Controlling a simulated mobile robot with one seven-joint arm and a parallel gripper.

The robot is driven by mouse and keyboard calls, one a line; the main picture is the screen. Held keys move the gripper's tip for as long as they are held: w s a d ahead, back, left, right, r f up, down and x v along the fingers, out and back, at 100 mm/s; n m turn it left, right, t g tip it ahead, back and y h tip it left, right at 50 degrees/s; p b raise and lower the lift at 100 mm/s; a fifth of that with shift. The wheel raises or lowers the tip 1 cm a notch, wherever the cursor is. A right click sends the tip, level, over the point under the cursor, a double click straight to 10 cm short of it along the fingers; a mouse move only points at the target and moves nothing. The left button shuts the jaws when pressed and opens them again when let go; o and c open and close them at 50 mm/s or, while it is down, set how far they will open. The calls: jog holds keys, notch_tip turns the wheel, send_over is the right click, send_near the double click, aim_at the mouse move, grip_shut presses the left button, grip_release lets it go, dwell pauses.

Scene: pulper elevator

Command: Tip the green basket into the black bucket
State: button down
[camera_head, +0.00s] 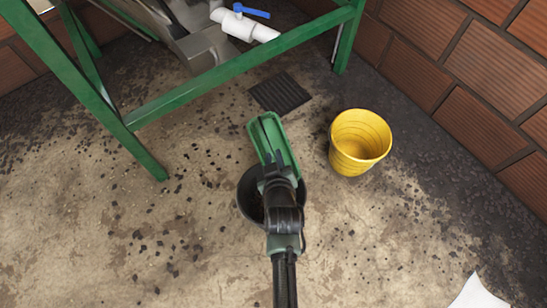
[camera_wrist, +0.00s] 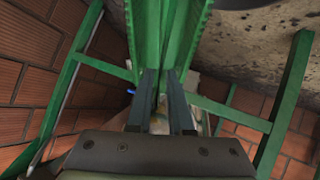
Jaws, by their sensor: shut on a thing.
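The green basket (camera_head: 282,146) is gripped at its near end by my gripper (camera_head: 273,172) and held above the floor. It looks tilted, with its far end extending past the fingers. In the wrist view the basket (camera_wrist: 196,28) rises between and beyond the dark fingers (camera_wrist: 162,88), which are closed on it. Whether anything lies in the basket cannot be told. The black bucket (camera_head: 246,203) stands on the floor below my gripper, largely hidden by the gripper and wrist. Its left rim shows; its inside is mostly hidden.
A yellow bucket (camera_head: 345,160) stands to the right. A dark floor grate (camera_head: 279,93) lies beyond. A green metal frame (camera_head: 230,72) with a white pipe and blue-handled valve (camera_head: 250,11) stands at the back. Brick walls (camera_head: 490,70) bound the right. Dark bits litter the floor at left.

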aim_at(277, 146)
jog(key=shift+w+d+r+g+p, duration=0.1)
jog(key=shift+w+r+g+p, duration=0.2)
jog(key=shift+w+g+p, duration=0.45)
jog(key=shift+w+f+g, duration=0.3)
jog(key=shift+w+g, duration=0.15)
jog(key=shift+g, duration=0.1)
jog(key=w+f+g+b, duration=0.1)
jog(key=g, duration=0.1)
jog(key=w+f+g+b, duration=0.1)
jog(key=f+g, duration=0.1)
jog(key=shift+w+d+f+m+y, duration=0.1)
jog(key=shift+w+d+m+y, duration=0.1)
jog(key=shift+w+m+y, duration=0.15)
jog(key=shift+w+g+b, duration=0.15)
jog(key=shift+g+b, duration=0.15)
jog(key=shift+b, duration=0.15)
